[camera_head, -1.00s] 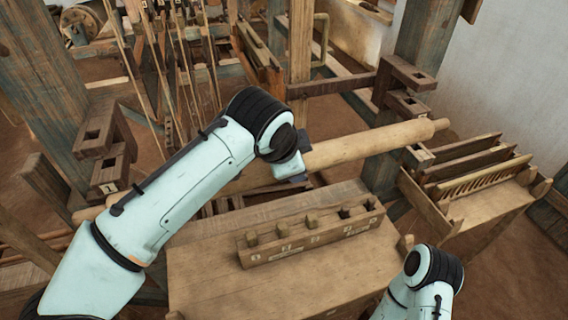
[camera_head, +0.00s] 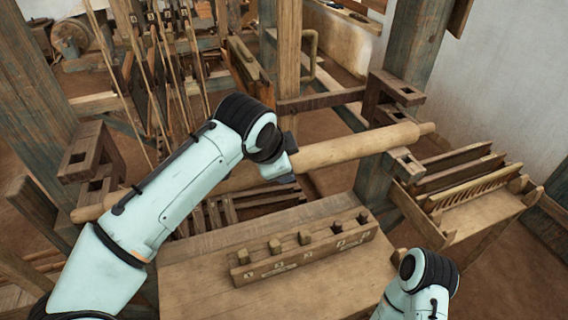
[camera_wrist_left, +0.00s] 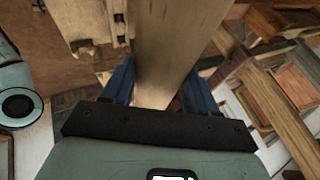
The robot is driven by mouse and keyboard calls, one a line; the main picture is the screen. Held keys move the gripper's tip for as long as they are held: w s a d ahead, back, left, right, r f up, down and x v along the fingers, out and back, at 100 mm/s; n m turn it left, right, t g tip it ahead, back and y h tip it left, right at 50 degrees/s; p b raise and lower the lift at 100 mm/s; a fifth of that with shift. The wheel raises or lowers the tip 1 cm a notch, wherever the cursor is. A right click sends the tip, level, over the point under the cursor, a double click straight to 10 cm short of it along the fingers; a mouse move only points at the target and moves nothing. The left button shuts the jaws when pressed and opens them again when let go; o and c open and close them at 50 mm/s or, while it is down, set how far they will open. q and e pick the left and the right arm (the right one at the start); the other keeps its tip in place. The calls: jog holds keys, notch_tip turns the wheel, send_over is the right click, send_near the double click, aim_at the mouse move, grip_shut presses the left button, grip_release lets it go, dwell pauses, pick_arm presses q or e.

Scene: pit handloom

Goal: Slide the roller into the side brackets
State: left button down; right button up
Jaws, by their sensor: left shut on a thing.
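The roller (camera_head: 350,150) is a long pale wooden cylinder with a thinner right end. It runs across the head view, passing behind my left arm. My left gripper (camera_head: 287,168) is shut on it near its middle. In the left wrist view the roller (camera_wrist_left: 172,45) passes between the blue fingers of the gripper (camera_wrist_left: 160,88). The left side bracket (camera_head: 92,165) has square sockets on the left post; the roller's left end shows just below it. The right side bracket (camera_head: 402,163) is on the right post, with the roller's right end above it. Contact is unclear. My right gripper is out of view.
A wooden bench (camera_head: 200,285) with a pegged block (camera_head: 305,245) stands in front, below the roller. A rack of slatted combs (camera_head: 465,180) is at right. Loom posts, one central (camera_head: 288,50), and cords stand behind. My right forearm is at lower right.

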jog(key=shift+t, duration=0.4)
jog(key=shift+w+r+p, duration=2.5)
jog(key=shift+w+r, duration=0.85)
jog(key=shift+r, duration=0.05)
pick_arm(q)
jog(key=w+a, duration=0.4)
jog(key=w, duration=1.1)
jog(key=shift+f, duration=0.25)
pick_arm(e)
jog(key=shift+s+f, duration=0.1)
pick_arm(q)
jog(key=shift+c, duration=1.1)
grip_release()
jog(key=v, duration=1.3)
jog(key=shift+s, duration=0.2)
